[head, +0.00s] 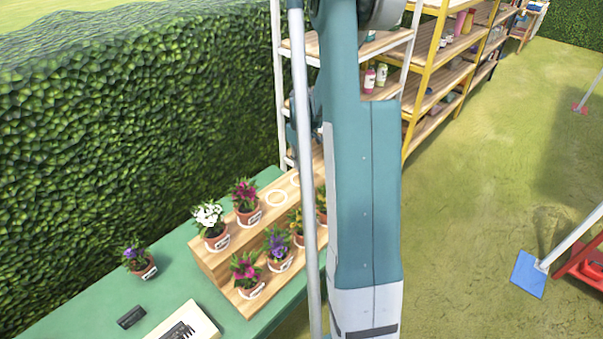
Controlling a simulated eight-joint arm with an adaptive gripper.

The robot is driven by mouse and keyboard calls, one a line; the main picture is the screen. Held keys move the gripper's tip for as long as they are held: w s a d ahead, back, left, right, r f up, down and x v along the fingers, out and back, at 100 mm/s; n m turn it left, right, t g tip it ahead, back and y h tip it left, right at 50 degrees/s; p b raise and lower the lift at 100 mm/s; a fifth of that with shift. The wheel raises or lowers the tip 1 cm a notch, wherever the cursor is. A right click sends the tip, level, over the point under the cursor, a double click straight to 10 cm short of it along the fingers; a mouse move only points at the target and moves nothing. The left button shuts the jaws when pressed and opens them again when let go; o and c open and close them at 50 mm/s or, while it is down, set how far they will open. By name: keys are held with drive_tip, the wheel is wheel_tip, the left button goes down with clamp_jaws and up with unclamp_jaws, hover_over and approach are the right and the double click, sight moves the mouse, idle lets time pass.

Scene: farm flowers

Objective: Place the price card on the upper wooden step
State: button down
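The wooden step stand stands on the green table (178,270). Its upper wooden step (262,212) holds a white-flowered pot (215,240) and a magenta-flowered pot (247,214), with a pale ring mark (277,198) on bare wood beyond them. The lower step (243,303) holds several potted flowers. I cannot pick out the price card for certain; a small dark block (131,317) lies on the table, and a pale tray (200,317) with dark pieces is cut off at the bottom edge. My gripper's fingers do not show; my arm covers the stand's right part.
A purple-flowered pot (144,266) stands alone on the table's left. A hedge (120,150) runs behind the table. White shelves (305,48) and yellow-framed shelves (440,75) stand beyond. Bare table lies between the lone pot and the stand.

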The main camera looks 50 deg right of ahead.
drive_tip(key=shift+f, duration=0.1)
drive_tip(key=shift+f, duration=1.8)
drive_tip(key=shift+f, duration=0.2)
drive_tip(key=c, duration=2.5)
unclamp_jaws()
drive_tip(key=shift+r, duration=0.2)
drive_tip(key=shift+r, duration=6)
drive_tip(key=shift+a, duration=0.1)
